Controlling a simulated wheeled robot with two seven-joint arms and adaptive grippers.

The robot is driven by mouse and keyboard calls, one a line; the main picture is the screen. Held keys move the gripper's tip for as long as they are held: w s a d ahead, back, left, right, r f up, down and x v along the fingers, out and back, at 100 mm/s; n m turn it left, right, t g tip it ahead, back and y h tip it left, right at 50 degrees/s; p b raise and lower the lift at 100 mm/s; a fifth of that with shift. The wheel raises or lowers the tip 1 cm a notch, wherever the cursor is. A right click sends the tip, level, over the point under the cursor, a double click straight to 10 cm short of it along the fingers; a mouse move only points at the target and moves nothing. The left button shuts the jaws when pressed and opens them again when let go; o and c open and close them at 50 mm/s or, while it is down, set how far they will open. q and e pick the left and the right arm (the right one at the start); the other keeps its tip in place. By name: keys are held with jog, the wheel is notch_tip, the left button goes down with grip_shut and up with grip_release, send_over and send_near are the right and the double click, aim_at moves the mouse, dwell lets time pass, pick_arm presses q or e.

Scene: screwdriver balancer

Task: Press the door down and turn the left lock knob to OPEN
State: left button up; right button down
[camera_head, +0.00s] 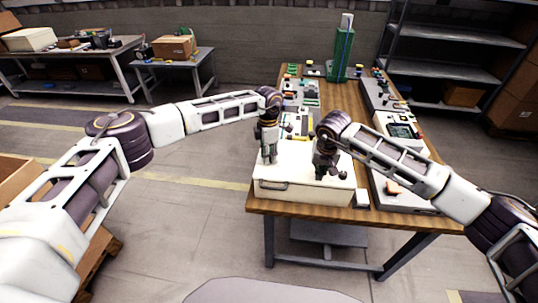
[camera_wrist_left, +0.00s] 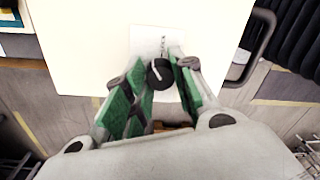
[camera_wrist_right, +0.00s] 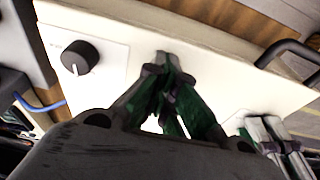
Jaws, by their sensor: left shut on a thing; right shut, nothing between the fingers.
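The cream door (camera_head: 303,187) is the flat top of a box at the table's near end. It also shows in the left wrist view (camera_wrist_left: 90,50) and the right wrist view (camera_wrist_right: 130,18). My left gripper (camera_head: 268,160) points down at its left part. In the left wrist view its green fingers are shut on the black left lock knob (camera_wrist_left: 160,73), which has a white pointer line and a small label behind it. My right gripper (camera_wrist_right: 168,62) is shut and empty, its tips at the door surface. Another black knob (camera_wrist_right: 80,57) on a white plate is beside it, apart from the fingers.
A dark handle (camera_head: 272,186) is on the box's front. The wooden table (camera_head: 340,212) holds several devices behind and right of the box, and a green stand (camera_head: 343,55) at the back. A shelf rack (camera_head: 455,60) stands at the back right.

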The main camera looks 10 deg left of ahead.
pick_arm(q)
jog(key=n, duration=0.5)
jog(key=shift+n, duration=0.4)
pick_arm(e)
jog(key=shift+f, duration=0.15)
pick_arm(q)
jog(key=shift+n, duration=2.6)
jog(key=o, duration=1.1)
jog(key=shift+c, duration=0.2)
pick_arm(e)
jog(key=shift+s, duration=0.1)
pick_arm(q)
jog(key=shift+r, duration=0.1)
notch_tip(320, 180, up, 12)
jog(key=shift+a, duration=0.35)
